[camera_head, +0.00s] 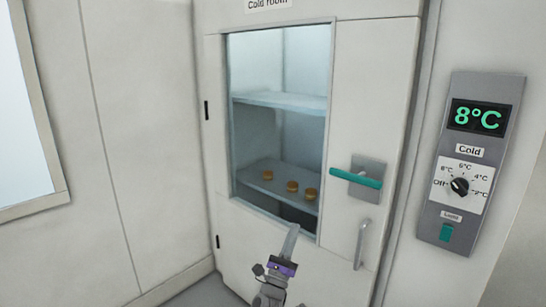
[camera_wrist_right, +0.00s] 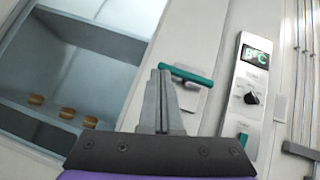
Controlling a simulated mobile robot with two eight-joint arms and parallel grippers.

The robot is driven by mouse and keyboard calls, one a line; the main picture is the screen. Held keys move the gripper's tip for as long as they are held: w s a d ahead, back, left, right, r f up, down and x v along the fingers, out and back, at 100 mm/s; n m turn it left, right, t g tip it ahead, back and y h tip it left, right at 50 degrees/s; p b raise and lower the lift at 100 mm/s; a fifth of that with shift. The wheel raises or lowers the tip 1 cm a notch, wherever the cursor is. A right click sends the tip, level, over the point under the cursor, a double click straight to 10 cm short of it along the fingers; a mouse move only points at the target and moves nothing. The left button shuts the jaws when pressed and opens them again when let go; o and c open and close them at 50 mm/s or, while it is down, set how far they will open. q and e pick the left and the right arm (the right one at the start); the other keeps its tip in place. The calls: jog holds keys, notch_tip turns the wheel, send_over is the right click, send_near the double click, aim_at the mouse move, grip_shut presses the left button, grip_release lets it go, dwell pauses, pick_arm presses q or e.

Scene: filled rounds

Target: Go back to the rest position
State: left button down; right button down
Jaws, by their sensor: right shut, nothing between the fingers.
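My right gripper (camera_head: 291,240) is shut and empty, raised in front of the lower part of the cold room door (camera_head: 372,110). It also shows in the right wrist view (camera_wrist_right: 160,80), its fingers together, with the teal door handle (camera_wrist_right: 190,75) behind them. In the head view the teal handle (camera_head: 357,177) is to the upper right of the gripper, apart from it. The door looks closed. My left gripper is in neither view.
Behind the door's window, three small round golden-brown items (camera_head: 292,186) sit on the lower shelf (camera_head: 262,190); the upper shelf (camera_head: 280,101) is bare. A grey pull bar (camera_head: 361,245) is on the door. A control panel (camera_head: 469,160) at the right reads 8°C, with a dial and a teal light switch.

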jog(key=s+d+r+n+g+y, duration=0.1)
jog(key=s+r+n+g+y, duration=0.15)
jog(key=n+y, duration=0.6)
jog(key=s+d+r+n+g+y, duration=0.1)
jog(key=r+n+y, duration=0.3)
jog(key=n, duration=0.7)
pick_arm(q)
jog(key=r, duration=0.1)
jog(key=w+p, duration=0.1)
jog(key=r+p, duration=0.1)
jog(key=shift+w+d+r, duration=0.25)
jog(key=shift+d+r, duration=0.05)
pick_arm(e)
jog(key=s+d+f+n+g, duration=0.3)
jog(key=s+f+n, duration=0.3)
jog(key=s, duration=0.7)
jog(key=s+d+f+n+g, duration=0.3)
jog(key=s+f+n+g, duration=0.3)
jog(key=s, duration=0.8)
jog(key=s+d+f+n+g, duration=0.4)
jog(key=s+f, duration=0.5)
jog(key=s, duration=0.5)
jog(key=shift+f+n+g, duration=0.35)
jog(key=shift+n+g, duration=0.4)
jog(key=shift+n, duration=0.3)
jog(key=shift+d, duration=0.1)
